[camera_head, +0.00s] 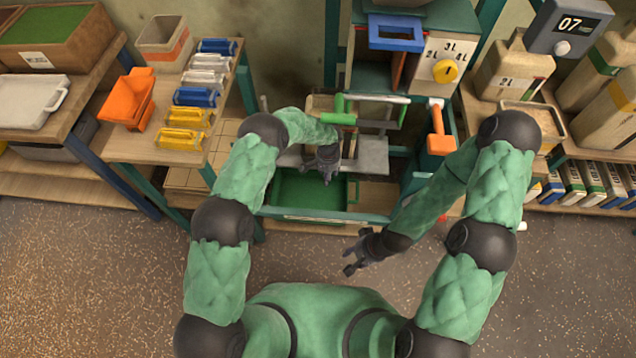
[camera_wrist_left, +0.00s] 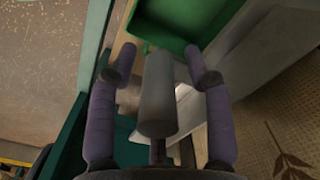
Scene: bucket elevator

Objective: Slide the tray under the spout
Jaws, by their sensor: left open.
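A green tray (camera_head: 310,188) sits low in the teal machine frame (camera_head: 318,215), under a grey metal plate (camera_head: 368,154). Its green rim also shows at the top of the left wrist view (camera_wrist_left: 178,22). My left gripper (camera_head: 325,172) is open above the tray, close to the plate's front edge; in the wrist view its fingers (camera_wrist_left: 160,58) are spread beside a grey cylinder. I cannot tell whether it touches anything. My right gripper (camera_head: 354,262) is open and empty in front of the machine, above the floor. I cannot make out the spout clearly.
A green-handled bar (camera_head: 345,118), an orange lever (camera_head: 438,128) and a yellow dial (camera_head: 445,71) are on the machine. Bags and boxes (camera_head: 515,75) fill the right shelf. The floor in front is clear.

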